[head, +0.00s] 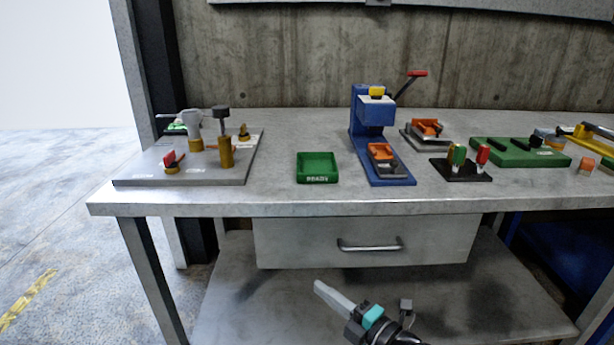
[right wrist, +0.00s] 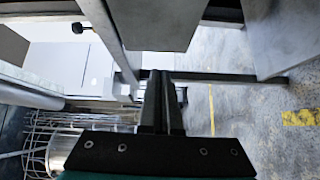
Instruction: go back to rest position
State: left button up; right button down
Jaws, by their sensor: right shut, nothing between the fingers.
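My right gripper (head: 322,288) shows at the bottom of the head view, in front of the workbench and below its drawer. Its fingers are together and hold nothing. In the right wrist view the two fingers of the right gripper (right wrist: 161,88) lie side by side, with no object between them. My left gripper is not in view.
The metal workbench (head: 280,197) has a drawer (head: 300,240) and a lower shelf (head: 490,300). On top stand a green tray (head: 317,179), a blue press (head: 361,125), an orange-and-grey fixture (head: 424,130) and a plate with fittings (head: 215,175). The floor (head: 60,210) at left is clear.

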jog(key=s+d+f+m+g+h, duration=0.1)
jog(key=s+d+f+m+h, duration=0.4)
jog(key=m, duration=0.4)
jog(key=s+d+f+m+g+h, duration=0.1)
jog(key=s+d+f+m+h, duration=0.2)
jog(key=d+f+m+h, duration=0.4)
jog(key=s+f+m+g, duration=0.5)
jog(key=s+f+m, duration=0.15)
jog(key=s, duration=0.45)
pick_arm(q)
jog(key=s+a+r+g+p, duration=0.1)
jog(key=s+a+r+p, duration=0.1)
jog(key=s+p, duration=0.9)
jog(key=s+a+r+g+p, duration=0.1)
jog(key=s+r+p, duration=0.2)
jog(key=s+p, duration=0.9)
pick_arm(e)
jog(key=s+d+r+m+g+p, duration=0.15)
jog(key=s+g+p, duration=0.3)
jog(key=s, duration=2.35)
pick_arm(q)
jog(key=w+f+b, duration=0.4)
jog(key=b, duration=0.1)
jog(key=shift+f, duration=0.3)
pick_arm(e)
jog(key=f, duration=0.3)
jog(key=shift+w+d+f+g, duration=0.2)
jog(key=shift+w+d+g, duration=0.05)
jog(key=shift+d+g, duration=0.1)
